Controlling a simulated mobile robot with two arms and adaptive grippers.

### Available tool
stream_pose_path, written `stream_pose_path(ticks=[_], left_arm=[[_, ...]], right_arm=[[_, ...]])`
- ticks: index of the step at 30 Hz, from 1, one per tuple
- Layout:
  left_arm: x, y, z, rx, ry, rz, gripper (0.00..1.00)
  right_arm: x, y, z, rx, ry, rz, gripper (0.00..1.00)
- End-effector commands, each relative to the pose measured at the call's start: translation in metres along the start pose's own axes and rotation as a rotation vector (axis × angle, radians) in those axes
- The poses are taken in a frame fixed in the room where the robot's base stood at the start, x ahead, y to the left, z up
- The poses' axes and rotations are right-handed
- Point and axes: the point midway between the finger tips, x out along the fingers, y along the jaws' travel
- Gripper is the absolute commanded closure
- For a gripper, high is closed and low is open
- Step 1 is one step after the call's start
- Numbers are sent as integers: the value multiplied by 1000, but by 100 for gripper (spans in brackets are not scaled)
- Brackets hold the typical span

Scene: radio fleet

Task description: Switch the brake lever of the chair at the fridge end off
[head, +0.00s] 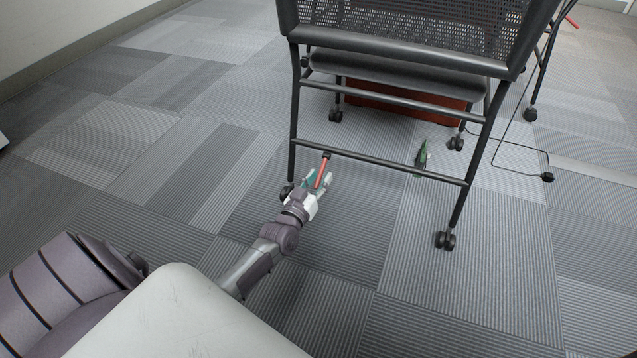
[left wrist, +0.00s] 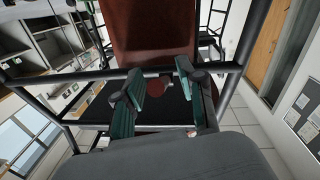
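The black-framed chair (head: 385,98) stands in front of me with its back towards me. A red brake lever (head: 323,170) sticks out towards me from the left part of its low rear bar. My left gripper (head: 317,184) is at this lever, with its teal fingers beside it. In the left wrist view the fingers of my left gripper (left wrist: 157,96) are apart, and a dark red round end of the lever (left wrist: 157,87) shows between them. I cannot tell whether they touch it. My right gripper is not in view.
A green piece (head: 421,160) shows near the right part of the low bar. A red-brown box-like thing (head: 390,101) is under the seat. A black cable (head: 520,168) runs on the floor at the right. The carpet (head: 150,150) to the left is clear.

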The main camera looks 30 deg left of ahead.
Motion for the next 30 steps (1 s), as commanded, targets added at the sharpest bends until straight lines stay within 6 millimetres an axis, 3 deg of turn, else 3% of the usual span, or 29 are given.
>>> stream_pose_path(ticks=[6, 13, 25, 30], left_arm=[[0, 0, 0, 0, -1, 0, 61], [0, 0, 0, 0, -1, 0, 99], [0, 0, 0, 0, -2, 0, 100], [-1, 1, -4, -2, -21, -4, 100]], right_arm=[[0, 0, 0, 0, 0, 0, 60], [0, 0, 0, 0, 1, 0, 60], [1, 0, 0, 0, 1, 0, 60], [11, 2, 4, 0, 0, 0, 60]])
